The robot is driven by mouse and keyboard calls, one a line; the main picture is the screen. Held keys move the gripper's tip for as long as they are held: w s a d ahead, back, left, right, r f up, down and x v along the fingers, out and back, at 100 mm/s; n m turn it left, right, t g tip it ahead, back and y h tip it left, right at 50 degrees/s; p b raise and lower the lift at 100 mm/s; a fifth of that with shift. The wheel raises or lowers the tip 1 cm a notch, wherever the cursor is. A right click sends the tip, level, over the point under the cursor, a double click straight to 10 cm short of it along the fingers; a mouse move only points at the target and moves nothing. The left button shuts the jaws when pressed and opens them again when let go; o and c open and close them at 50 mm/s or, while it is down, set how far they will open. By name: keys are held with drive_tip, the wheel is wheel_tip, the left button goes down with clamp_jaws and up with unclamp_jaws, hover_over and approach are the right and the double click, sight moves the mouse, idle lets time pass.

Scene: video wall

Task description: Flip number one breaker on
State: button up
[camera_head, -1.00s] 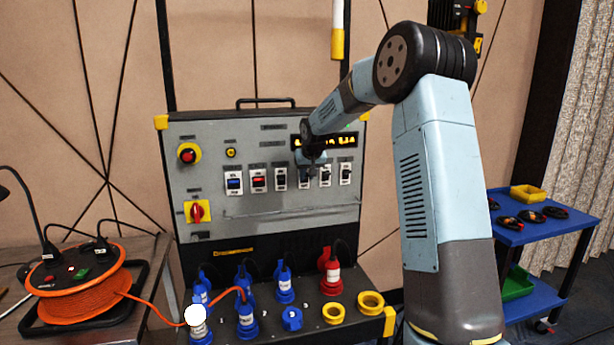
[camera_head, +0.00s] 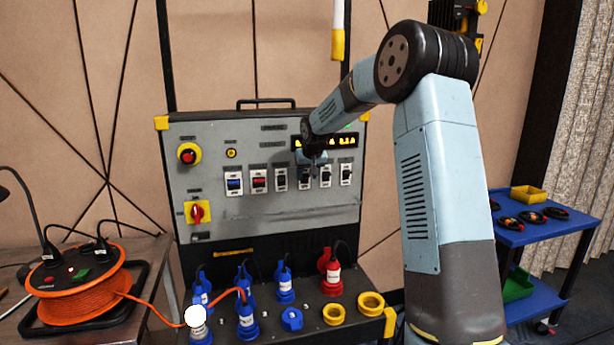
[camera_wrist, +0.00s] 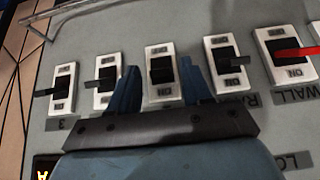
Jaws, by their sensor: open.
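The breaker panel (camera_head: 262,207) stands upright with a row of breakers. The breaker between my fingers in the wrist view (camera_wrist: 163,92), flanked by the ones marked RA and 3's neighbour, appears to be number one; its own label is hidden. In the head view my arm partly covers it (camera_head: 304,184). My gripper (camera_wrist: 159,68) is open, with one blue finger on each side of this breaker's black lever, holding nothing. Contact with the lever cannot be told. The breaker labelled 3 (camera_wrist: 62,88) is at far left in the wrist view.
The WALL breaker with a red lever (camera_wrist: 290,55) is right in the wrist view. Blue plugs (camera_head: 285,288) and a red plug (camera_head: 331,277) stand below the panel. An orange cable reel (camera_head: 80,295) is left; a blue cart (camera_head: 540,235) is right.

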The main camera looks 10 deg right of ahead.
drive_tip(key=v, duration=1.3)
drive_tip(key=shift+s+r, duration=0.1)
drive_tip(key=s+a+r+h, duration=0.1)
drive_tip(key=s+r, duration=0.1)
drive_tip(key=s, duration=1)
drive_tip(key=s+a+r, duration=0.1)
drive_tip(key=s+a, duration=0.1)
drive_tip(key=s, duration=0.9)
drive_tip(key=s+f, duration=0.3)
drive_tip(key=s, duration=0.8)
drive_tip(key=s+d+f+g+y, duration=0.1)
drive_tip(key=s+f, duration=0.3)
drive_tip(key=s, duration=0.8)
drive_tip(key=shift+f, duration=0.2)
drive_tip(key=shift+s+d, duration=0.1)
